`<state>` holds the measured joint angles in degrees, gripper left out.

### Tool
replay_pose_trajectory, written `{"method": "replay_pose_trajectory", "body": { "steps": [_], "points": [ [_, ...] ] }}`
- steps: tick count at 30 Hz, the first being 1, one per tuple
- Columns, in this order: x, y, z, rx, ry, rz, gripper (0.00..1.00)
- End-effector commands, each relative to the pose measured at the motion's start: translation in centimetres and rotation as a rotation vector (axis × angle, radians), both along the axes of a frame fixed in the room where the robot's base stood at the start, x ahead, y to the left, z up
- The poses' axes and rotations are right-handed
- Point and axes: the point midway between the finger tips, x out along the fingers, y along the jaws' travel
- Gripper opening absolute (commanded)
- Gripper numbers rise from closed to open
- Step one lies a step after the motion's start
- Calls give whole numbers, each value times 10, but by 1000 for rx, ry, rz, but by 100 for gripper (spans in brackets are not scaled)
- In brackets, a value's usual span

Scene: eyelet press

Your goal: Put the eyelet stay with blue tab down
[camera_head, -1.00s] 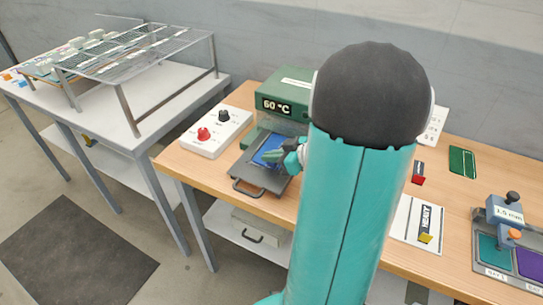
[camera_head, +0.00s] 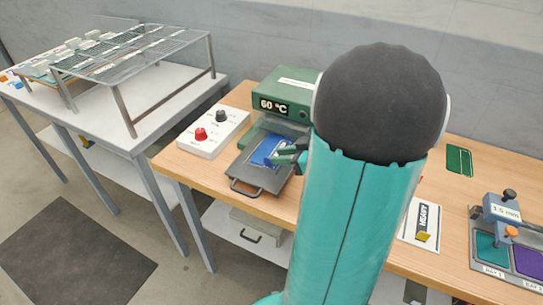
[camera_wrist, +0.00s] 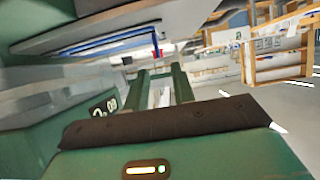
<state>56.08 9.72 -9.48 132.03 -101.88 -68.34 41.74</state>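My gripper (camera_head: 291,156) is over the right side of the press's grey tray (camera_head: 245,174), partly hidden behind my arm. In the wrist view its two green fingers (camera_wrist: 161,74) stand apart, with a pale strip showing in the gap; I cannot tell whether that strip is background. A flat blue piece (camera_head: 264,150) with pale marks lies on the tray, left of the fingers. I cannot tell whether it belongs to the eyelet stay. No stay with a blue tab is clearly recognisable. A thin blue edge (camera_wrist: 98,44) shows beyond the fingers in the wrist view.
The green press (camera_head: 284,95) reads 60 °C and stands behind the tray. A white control box (camera_head: 213,130) with red and black knobs is to its left. A wire rack (camera_head: 140,50) stands on the left table. A bay fixture (camera_head: 505,235) is far right.

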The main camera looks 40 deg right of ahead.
Motion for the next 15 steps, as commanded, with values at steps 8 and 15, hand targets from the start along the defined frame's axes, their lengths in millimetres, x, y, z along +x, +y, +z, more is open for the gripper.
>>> {"method": "replay_pose_trajectory", "body": {
  "steps": [8,15],
  "points": [
    [-48,-17,25,-1,0,0,25],
    [-62,-22,32,0,0,1,25]
  ]
}}
